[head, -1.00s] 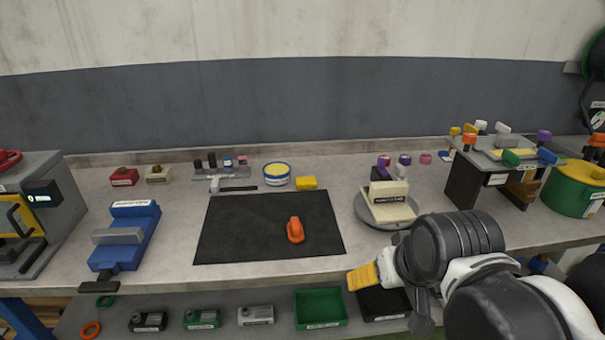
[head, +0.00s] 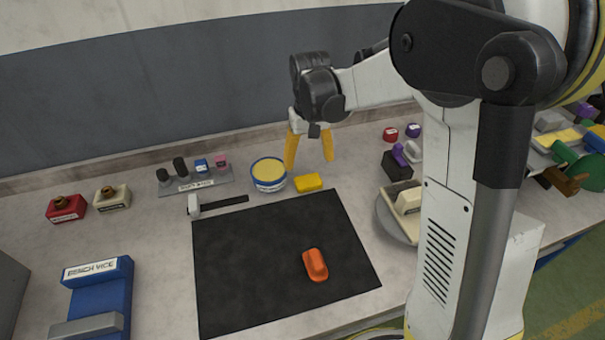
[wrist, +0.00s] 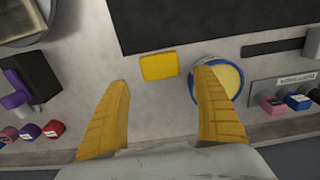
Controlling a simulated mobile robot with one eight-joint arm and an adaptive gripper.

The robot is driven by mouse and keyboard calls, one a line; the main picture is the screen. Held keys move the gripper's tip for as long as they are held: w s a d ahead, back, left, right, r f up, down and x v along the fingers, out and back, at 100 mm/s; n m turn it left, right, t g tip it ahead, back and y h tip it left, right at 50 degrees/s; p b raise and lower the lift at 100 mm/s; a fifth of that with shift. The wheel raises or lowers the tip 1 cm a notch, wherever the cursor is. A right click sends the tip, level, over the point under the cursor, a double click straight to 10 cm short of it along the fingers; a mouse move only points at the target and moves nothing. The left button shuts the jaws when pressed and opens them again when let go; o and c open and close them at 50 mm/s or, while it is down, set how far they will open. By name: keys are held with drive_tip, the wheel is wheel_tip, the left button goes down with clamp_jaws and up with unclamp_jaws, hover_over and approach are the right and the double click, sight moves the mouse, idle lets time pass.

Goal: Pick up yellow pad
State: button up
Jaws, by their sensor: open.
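The yellow pad (head: 308,182) is a small flat block lying on the bench, just behind the far edge of the black mat and to the right of a round tin. It also shows in the wrist view (wrist: 159,66), beyond my fingertips and between their lines. My gripper (head: 309,163) has yellow fingers spread wide and hangs above the bench near the pad. In the wrist view, my gripper (wrist: 166,76) is empty. Its right finger overlaps part of the tin. The pad is not touched and is fully visible there.
The round tin (head: 269,174) with a yellow top stands close beside the pad. An orange object (head: 315,264) lies on the black mat (head: 250,270). A grey tray (head: 383,220) and purple-topped parts lie to the right. A labelled rack (head: 195,182) stands to the left.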

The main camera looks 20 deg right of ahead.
sight(308, 180)
wheel_tip(308, 180, down, 9)
drive_tip(key=b, duration=0.4)
drive_tip(key=shift+w, duration=0.1)
drive_tip(key=shift+r, duration=0.1)
drive_tip(key=c, duration=0.9)
